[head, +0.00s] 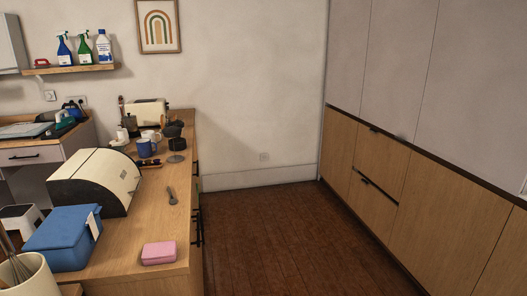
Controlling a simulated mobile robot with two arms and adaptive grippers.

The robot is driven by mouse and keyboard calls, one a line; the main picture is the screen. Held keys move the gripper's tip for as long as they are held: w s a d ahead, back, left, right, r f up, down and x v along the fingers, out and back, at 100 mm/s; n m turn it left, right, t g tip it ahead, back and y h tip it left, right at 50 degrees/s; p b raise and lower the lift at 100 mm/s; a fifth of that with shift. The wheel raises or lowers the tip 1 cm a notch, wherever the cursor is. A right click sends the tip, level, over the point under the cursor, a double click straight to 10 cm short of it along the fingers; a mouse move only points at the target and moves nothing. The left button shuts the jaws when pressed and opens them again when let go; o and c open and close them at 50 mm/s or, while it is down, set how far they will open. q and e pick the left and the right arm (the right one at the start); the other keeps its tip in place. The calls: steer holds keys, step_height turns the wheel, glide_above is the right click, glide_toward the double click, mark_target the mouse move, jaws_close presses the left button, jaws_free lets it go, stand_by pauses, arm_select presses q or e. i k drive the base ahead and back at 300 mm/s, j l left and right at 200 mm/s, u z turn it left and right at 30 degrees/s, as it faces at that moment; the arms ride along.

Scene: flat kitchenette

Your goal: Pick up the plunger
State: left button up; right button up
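I cannot make out a plunger anywhere in the head view. Neither of my grippers shows in this view, so what they hold is hidden.
A wooden counter (133,232) runs along the left, with a pink box (159,253), a dark utensil (172,196), a blue container (63,238), a bread bin (98,182) and mugs (146,148). Spray bottles (84,50) stand on a wall shelf. Cabinets (400,200) line the right. The brown floor (290,240) between is clear.

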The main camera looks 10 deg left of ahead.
mark_target(172, 132)
steer(key=i+z, duration=0.15)
steer(key=i, duration=0.75)
steer(key=i+l+u, duration=0.1)
steer(key=i+u, duration=0.15)
steer(key=i, duration=0.25)
steer(key=i+l+u, duration=0.3)
steer(key=i, duration=0.2)
steer(key=j, duration=0.1)
